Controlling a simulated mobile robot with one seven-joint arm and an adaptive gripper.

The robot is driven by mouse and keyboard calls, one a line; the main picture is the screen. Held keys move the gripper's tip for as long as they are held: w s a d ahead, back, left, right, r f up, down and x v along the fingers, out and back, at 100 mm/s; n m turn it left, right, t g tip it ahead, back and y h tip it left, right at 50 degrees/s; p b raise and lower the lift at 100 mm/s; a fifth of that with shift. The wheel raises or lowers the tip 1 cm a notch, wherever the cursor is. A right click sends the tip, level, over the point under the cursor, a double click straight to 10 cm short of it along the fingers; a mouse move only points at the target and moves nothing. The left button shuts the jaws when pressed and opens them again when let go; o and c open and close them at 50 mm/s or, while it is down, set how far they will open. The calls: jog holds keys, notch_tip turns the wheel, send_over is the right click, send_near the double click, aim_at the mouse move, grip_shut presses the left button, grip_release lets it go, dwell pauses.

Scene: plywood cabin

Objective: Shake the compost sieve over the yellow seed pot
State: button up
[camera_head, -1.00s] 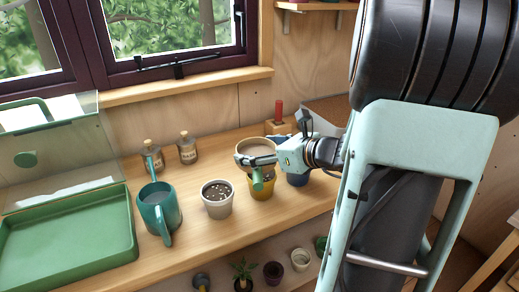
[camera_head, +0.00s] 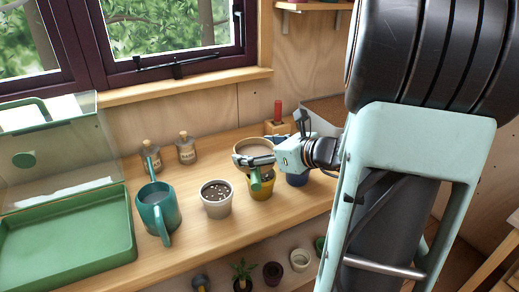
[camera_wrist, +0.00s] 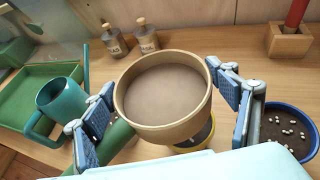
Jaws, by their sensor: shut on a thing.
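The compost sieve (camera_head: 247,147) is a round tan-rimmed bowl with a brown inside and a green handle (camera_head: 256,181). In the wrist view the sieve (camera_wrist: 163,90) fills the middle, roughly level.
A white pot (camera_head: 217,207) with dark soil and pale specks stands left of the yellow pot. A blue pot (camera_wrist: 288,130) stands close on the right. A teal watering can (camera_head: 158,210), two corked bottles (camera_head: 186,150) and a green tray (camera_head: 65,255) are further left.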

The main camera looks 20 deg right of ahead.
aim_at(270, 146)
jog(key=shift+d, duration=1.9)
jog(key=shift+a+b, duration=0.5)
jog(key=shift+a, duration=1.55)
jog(key=shift+d, duration=2.1)
jog(key=shift+a, duration=2.1)
jog(key=shift+r, duration=0.1)
notch_tip(270, 146, up, 6)
jog(key=p, duration=0.5)
